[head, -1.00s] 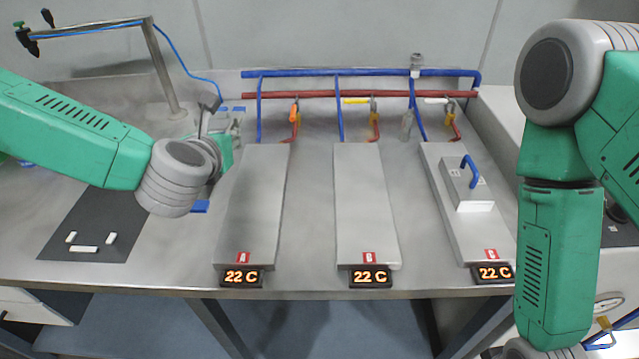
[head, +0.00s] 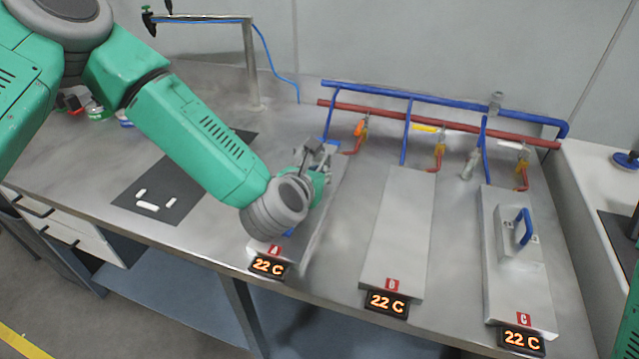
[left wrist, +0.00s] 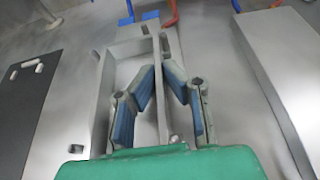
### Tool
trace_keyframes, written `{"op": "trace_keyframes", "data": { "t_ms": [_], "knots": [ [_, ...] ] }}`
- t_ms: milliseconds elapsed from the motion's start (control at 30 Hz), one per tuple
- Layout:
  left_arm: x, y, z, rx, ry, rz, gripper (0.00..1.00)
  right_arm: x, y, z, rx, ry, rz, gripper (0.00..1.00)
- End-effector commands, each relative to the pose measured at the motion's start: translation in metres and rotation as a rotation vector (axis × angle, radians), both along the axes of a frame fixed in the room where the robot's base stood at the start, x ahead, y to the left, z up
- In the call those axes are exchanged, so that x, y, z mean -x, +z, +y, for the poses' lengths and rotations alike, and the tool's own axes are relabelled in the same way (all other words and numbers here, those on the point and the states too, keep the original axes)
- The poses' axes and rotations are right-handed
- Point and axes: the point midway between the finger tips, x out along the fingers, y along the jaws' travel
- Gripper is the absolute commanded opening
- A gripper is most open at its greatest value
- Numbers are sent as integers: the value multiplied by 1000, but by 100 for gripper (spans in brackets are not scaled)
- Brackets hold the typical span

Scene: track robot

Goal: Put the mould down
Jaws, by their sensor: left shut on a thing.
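The mould (left wrist: 106,96) is a grey metal box with raised walls, seen in the left wrist view. My left gripper (left wrist: 160,75) has one finger on each side of its right wall and is shut on that wall. In the head view my left gripper (head: 318,165) is over plate A (head: 326,206), and my own wrist hides most of the mould there. I cannot tell whether the mould touches the plate. My right gripper is out of view.
Plate B (head: 398,225) is bare. Plate C (head: 510,285) bears a metal block with a blue handle (head: 523,227). Blue and red pipes (head: 430,120) with valves run behind. A dark mat (head: 180,205) with small white pieces lies left. Displays (head: 268,265) line the front edge.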

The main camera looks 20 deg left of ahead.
Motion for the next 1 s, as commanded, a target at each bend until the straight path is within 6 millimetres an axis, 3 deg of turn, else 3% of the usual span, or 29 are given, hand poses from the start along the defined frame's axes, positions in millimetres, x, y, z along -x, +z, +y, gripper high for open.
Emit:
{"op": "trace_keyframes", "data": {
  "t_ms": [233, 600, 667, 700, 1000],
  "knots": [
    [-1, -30, -5, -5, -4, -2, 0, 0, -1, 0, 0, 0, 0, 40],
    [-1, -35, -2, 0, -2, -3, 0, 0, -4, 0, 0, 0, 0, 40],
    [0, -35, -2, 0, -2, 1, 24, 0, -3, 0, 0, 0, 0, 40],
    [0, -35, -1, 0, -2, 1, 28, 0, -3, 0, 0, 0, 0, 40],
    [0, -34, -3, -1, -3, 1, 28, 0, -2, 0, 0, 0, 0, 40]
  ]
}}
